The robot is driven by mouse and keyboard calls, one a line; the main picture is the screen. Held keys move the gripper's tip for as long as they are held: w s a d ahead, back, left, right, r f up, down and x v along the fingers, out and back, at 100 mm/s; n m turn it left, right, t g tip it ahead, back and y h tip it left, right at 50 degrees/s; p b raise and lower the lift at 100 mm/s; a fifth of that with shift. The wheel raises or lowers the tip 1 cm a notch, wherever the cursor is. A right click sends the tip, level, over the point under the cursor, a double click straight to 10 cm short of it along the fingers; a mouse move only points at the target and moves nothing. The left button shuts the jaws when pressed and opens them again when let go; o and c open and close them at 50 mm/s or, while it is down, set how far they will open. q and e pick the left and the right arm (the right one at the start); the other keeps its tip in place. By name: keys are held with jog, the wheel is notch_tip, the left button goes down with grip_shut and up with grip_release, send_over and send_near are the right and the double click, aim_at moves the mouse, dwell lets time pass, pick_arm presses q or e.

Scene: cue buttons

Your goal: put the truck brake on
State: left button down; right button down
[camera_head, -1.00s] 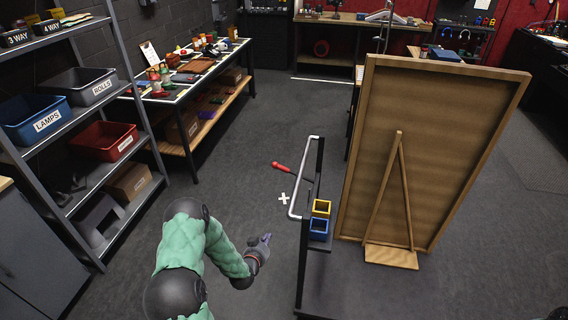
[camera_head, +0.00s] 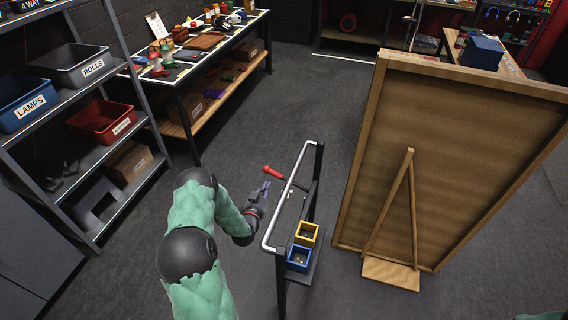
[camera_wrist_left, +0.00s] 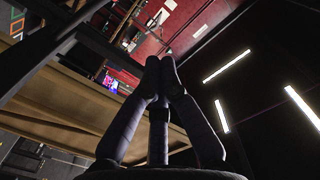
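The truck is a dark-framed cart with a pale push bar (camera_head: 290,195) and a low deck, right of my left arm in the head view. A lever with a red grip (camera_head: 272,170) sticks out to the left beside its push bar. My left gripper (camera_head: 264,190) is just below and left of the red grip, apparently not touching it. In the left wrist view its dark fingers (camera_wrist_left: 160,66) come close together at the tips, with nothing seen between them. Whether they are shut is unclear. My right gripper is out of view.
A yellow box (camera_head: 306,234) and a blue box (camera_head: 299,258) sit on the truck's shelf. A large wooden board (camera_head: 455,150) stands to the right. Shelving with bins (camera_head: 104,121) is at left, a workbench (camera_head: 218,85) behind. Floor between is clear.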

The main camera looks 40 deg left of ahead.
aim_at(273, 173)
pick_arm(q)
jog(key=shift+w, duration=0.35)
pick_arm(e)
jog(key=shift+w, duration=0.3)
